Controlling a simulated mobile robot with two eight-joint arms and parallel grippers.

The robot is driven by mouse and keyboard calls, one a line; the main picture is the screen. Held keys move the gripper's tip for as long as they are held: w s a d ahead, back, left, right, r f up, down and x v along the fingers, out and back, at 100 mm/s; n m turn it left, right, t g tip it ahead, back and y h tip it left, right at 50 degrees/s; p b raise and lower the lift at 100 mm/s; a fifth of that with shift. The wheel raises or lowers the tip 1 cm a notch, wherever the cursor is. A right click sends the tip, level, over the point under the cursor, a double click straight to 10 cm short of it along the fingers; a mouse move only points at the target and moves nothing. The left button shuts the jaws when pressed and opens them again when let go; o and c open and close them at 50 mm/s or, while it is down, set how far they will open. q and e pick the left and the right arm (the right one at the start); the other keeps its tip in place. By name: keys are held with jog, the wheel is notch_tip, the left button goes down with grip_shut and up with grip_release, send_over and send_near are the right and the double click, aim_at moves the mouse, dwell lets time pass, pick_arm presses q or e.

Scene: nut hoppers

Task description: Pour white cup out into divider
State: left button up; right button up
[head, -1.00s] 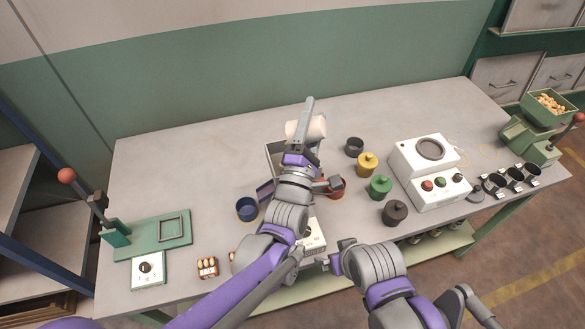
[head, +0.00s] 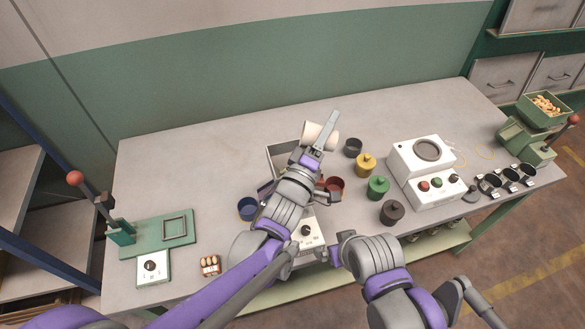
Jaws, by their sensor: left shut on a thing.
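The white cup (head: 311,130) is held up over the back of the table, tipped far over onto its side. My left gripper (head: 328,128) is shut on it, with a finger across its near face. I cannot see what is in the cup or anything falling from it. The divider appears to be the grey open-topped box (head: 271,158), just below and left of the cup in the picture. My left gripper and wrist hide much of it, and its inside shows only in part. My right gripper (head: 337,249) is at the table's front edge, and its fingers are not clear.
A blue cup (head: 248,208) stands left of my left arm and a red cup (head: 335,184) right of it. Dark (head: 353,147), yellow (head: 366,164), green (head: 378,186) and brown (head: 393,212) pots stand near a white machine (head: 424,178). The back left of the table is clear.

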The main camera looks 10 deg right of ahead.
aim_at(334, 141)
pick_arm(q)
jog(key=s+d+f+m+g+y+b, duration=0.1)
jog(key=d+f+m+g+y+b, duration=0.2)
jog(key=m+b, duration=1)
jog(key=shift+s+d+f+m+g+y+b, duration=0.4)
jog(key=shift+d+f+y+b, duration=0.6)
jog(key=shift+f+b, duration=1.35)
pick_arm(e)
notch_tip(334, 141, down, 22)
jog(key=s+g+b, duration=0.1)
jog(key=shift+a+r, duration=0.25)
